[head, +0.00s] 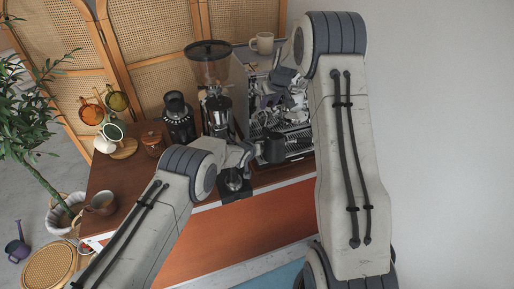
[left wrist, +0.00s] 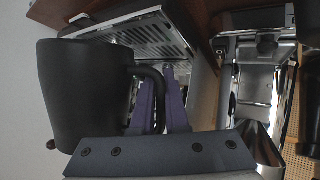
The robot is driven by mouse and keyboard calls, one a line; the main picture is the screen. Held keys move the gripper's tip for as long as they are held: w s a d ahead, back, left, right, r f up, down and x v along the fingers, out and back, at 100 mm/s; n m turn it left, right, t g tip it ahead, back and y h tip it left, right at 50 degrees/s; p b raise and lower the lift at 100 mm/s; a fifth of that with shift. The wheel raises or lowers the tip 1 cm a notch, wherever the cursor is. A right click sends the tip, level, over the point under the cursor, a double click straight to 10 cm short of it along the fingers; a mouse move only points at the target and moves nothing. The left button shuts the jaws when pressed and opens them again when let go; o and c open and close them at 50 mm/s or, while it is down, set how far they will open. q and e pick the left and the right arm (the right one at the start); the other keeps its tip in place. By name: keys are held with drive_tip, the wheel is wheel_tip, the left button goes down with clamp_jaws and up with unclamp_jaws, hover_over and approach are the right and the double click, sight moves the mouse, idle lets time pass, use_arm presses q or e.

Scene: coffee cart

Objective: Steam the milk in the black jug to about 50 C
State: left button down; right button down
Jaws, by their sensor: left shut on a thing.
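The black jug (head: 273,148) is held upright in front of the espresso machine (head: 285,105). In the left wrist view the jug (left wrist: 85,95) fills the left side, and the purple fingers of my left gripper (left wrist: 163,105) are shut on its handle (left wrist: 157,88). In the head view my left gripper (head: 254,152) is small and partly hidden. My right gripper (head: 284,77) is at the upper front of the machine; its fingers are too small and cluttered to read. The milk, the steam wand tip and any temperature reading cannot be made out.
The grinder (head: 212,85) stands close left of the machine; its chrome body is beside the jug in the left wrist view (left wrist: 262,95). A black container (head: 178,118), a brown jar (head: 152,144) and a cup (head: 103,203) stand on the wooden counter (head: 125,175). A mug (head: 262,43) sits atop the machine.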

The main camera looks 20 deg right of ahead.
drive_tip(key=shift+r, duration=0.1)
idle(0.5)
drive_tip(key=shift+w+r, duration=0.3)
drive_tip(key=shift+r, duration=0.65)
drive_tip(key=shift+w+r, duration=0.25)
drive_tip(key=shift+r, duration=0.7)
drive_tip(key=shift+s+f, duration=0.25)
drive_tip(key=shift+f, duration=0.15)
idle(5.1)
